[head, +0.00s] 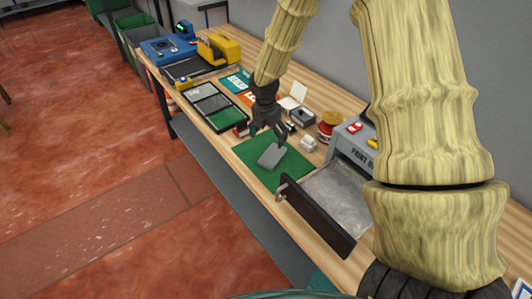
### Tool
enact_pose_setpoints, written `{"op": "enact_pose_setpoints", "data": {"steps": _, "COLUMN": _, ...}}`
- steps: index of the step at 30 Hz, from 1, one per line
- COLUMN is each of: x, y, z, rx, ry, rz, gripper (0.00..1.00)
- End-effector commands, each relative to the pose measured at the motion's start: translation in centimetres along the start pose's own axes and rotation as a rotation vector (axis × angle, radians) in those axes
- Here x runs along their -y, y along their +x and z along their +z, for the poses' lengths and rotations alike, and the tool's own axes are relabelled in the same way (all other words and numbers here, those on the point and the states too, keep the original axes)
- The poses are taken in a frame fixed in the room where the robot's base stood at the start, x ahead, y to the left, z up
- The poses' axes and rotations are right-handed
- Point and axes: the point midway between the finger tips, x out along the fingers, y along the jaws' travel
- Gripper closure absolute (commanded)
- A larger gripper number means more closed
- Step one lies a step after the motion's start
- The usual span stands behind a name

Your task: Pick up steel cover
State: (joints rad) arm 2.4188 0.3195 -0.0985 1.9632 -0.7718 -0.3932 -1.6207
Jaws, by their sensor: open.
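A grey, flat, roughly rectangular piece (271,156), which looks like the steel cover, lies on a green mat (248,152) on the wooden bench. My gripper (267,132) is open, pointing down just above and behind the far end of the grey piece. I cannot tell from this view whether the fingers touch it. The near end of the grey piece is in plain view.
A grey machine (350,150) with a metal tray and dark front panel stands right of the mat. Small parts, including a white block (308,143) and a red-yellow spool (328,124), lie behind. A sectioned tray (212,106) and blue machine (167,50) are farther left.

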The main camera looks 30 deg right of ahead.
Motion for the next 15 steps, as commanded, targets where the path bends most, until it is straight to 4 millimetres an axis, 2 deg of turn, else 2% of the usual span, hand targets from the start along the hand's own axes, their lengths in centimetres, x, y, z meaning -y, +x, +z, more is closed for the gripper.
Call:
{"op": "enact_pose_setpoints", "data": {"steps": 3, "x": 0.1, "y": 1.4, "z": -0.1, "rx": 0.000, "ry": -0.003, "rz": -0.002, "gripper": 0.16}}
{"op": "enact_pose_setpoints", "data": {"steps": 9, "x": -1.2, "y": 4.2, "z": 0.2, "rx": -0.005, "ry": -0.007, "rz": -0.014, "gripper": 0.16}}
{"op": "enact_pose_setpoints", "data": {"steps": 15, "x": -1.6, "y": 5.5, "z": 0.4, "rx": -0.008, "ry": -0.007, "rz": -0.018, "gripper": 0.16}}
